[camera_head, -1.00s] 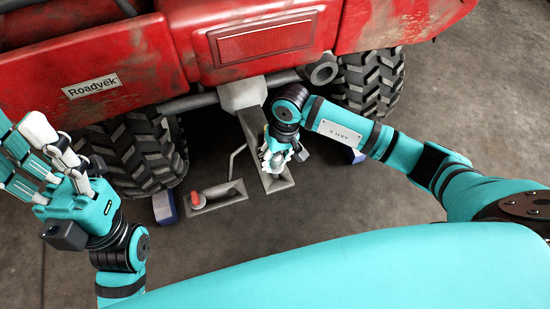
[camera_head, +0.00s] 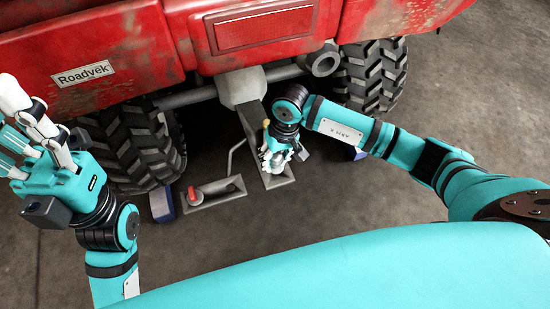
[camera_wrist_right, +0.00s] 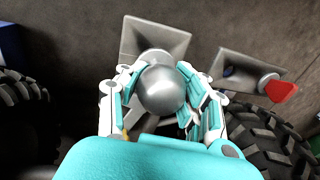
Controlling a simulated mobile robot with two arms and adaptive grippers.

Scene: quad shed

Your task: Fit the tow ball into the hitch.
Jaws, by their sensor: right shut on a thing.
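The tow ball, a shiny grey metal sphere (camera_wrist_right: 162,88), sits between the fingers of my right gripper in the right wrist view. My right gripper (camera_wrist_right: 163,98) is shut on it, with fingers on both sides. In the head view this gripper (camera_head: 275,160) points down over a grey tray (camera_head: 279,184) and its fingers hide most of the ball. The hitch appears to be the grey block (camera_head: 241,88) with a bar under the red vehicle; its opening is not clear. My left gripper (camera_head: 22,132) is raised at the far left, fingers apart and empty.
A second grey tray (camera_head: 222,197) with a red-knobbed part (camera_head: 195,196) lies to the left. A bent grey rod (camera_head: 237,150) stands behind it. The red vehicle (camera_head: 120,60) and its knobbly tyres (camera_head: 140,150) bound the far side. Bare floor (camera_head: 360,220) lies to the right.

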